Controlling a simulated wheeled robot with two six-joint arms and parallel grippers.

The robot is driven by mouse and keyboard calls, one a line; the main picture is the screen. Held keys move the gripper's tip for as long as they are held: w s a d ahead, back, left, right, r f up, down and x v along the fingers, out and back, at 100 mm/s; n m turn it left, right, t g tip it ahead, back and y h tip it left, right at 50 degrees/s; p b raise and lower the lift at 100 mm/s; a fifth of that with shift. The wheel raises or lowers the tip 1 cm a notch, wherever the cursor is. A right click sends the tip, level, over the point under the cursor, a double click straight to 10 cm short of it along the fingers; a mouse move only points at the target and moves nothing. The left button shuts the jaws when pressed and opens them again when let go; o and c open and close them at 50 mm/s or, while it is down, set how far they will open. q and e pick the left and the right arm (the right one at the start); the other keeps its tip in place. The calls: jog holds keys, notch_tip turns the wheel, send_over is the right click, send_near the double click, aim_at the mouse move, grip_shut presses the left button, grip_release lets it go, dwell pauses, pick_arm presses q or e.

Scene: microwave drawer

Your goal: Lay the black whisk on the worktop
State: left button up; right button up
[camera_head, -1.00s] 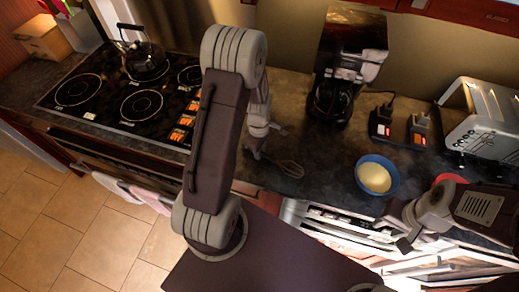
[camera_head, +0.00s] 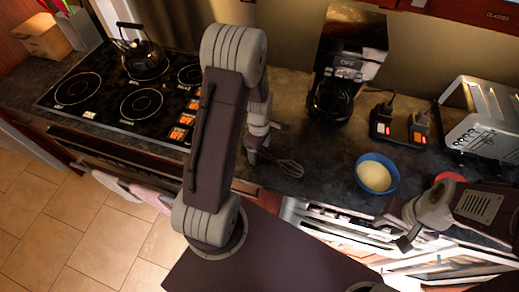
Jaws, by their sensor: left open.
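The black whisk (camera_head: 289,167) lies on the dark worktop (camera_head: 325,160), right of my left arm. Its wire head points right and its handle runs left towards my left gripper (camera_head: 258,152). My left gripper is open and low over the worktop at the handle end; my arm partly covers it, and I cannot tell whether its fingers touch the handle. My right gripper (camera_head: 407,240) is at the front edge, above the open drawer (camera_head: 335,222); its finger gap is too small to make out.
A blue bowl (camera_head: 377,173) with pale yellow contents stands right of the whisk. A coffee maker (camera_head: 348,65), a toaster (camera_head: 485,120) and a red round item (camera_head: 450,178) stand around it. A kettle (camera_head: 143,58) sits on the stove (camera_head: 125,98) at left. Worktop between whisk and bowl is clear.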

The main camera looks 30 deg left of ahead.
pick_arm(q)
jog(key=shift+r, duration=0.15)
notch_tip(320, 180, up, 9)
jog(key=shift+f, duration=0.1)
dwell(0.4)
jog(key=s+d+m+t+b, duration=0.1)
jog(key=s+d+m, duration=0.7)
jog(key=m, duration=0.9)
jog(key=shift+s+m, duration=0.15)
jog(key=shift+m, duration=0.25)
